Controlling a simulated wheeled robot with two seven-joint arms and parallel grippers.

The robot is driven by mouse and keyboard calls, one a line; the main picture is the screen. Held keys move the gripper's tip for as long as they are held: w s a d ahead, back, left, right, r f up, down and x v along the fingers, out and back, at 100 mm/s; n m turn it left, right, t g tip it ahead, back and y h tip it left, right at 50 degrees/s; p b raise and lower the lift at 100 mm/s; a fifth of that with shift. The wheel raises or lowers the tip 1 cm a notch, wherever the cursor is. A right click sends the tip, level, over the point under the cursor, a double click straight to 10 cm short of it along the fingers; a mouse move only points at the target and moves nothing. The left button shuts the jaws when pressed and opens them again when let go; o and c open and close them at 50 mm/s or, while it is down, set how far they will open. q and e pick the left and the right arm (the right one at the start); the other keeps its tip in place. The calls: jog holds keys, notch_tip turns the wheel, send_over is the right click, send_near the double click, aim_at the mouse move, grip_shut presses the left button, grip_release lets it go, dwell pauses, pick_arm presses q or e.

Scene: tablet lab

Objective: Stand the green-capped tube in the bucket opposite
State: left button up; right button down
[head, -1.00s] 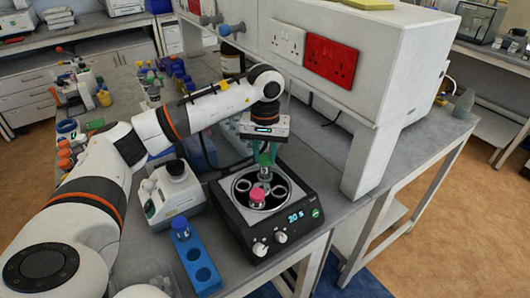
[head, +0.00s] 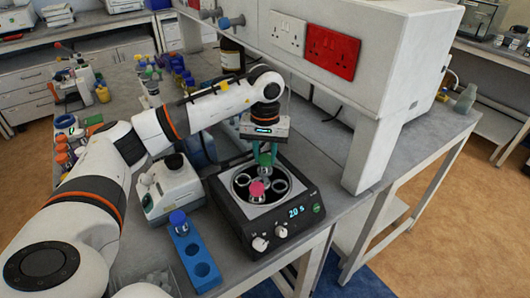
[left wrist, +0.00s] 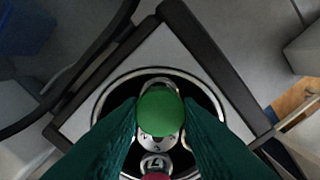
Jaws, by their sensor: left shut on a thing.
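My left gripper (head: 265,152) is shut on the green-capped tube (head: 265,159), its fingers on both sides of the cap. It holds the tube upright over the back part of the open centrifuge (head: 312,190). The green cap also shows between the fingertips in the left wrist view (left wrist: 160,110). A pink-capped tube (head: 257,189) stands in the front bucket, opposite the held tube. The back bucket is mostly hidden by the cap and fingers, so I cannot tell how far the tube is inside it. My right gripper is not in view.
Empty ring-shaped holders sit at the rotor's left (head: 242,180) and right (head: 280,184). A blue rack (head: 203,272) with a blue-capped tube (head: 178,219) stands left of the centrifuge, near a white device (head: 172,188). A white bench unit (head: 385,110) with sockets rises behind on the right.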

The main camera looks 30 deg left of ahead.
pick_arm(q)
jog(key=shift+f, duration=0.25)
jog(key=o, duration=0.9)
